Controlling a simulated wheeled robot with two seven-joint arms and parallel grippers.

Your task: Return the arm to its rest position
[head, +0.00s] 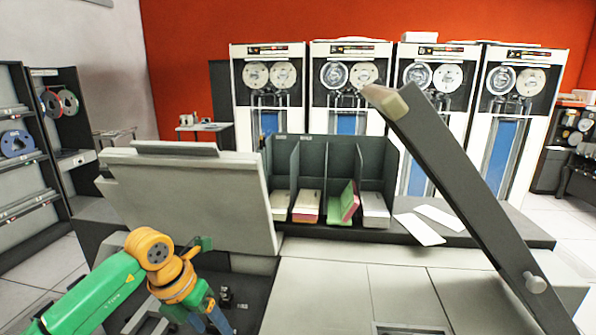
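My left arm, green with orange joints, comes in from the lower left. Its gripper (208,314) hangs over the dark machine recess at the bottom, in front of the raised grey panel (200,195). The fingers point down and are small and partly cut off, so I cannot tell whether they are open or hold anything. My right arm and gripper are out of view. The dark rack (375,160) behind the counter has several slots. They hold white cards (279,204), pink-edged cards (307,206), a tilted green and pink stack (343,203) and more white cards (375,210).
A long dark bar (460,175) with a pale tip slants across the right side, raised above the counter. Two white cards (419,229) lie flat right of the rack. The pale counter top (330,295) is clear. Tape cabinets (350,70) stand behind.

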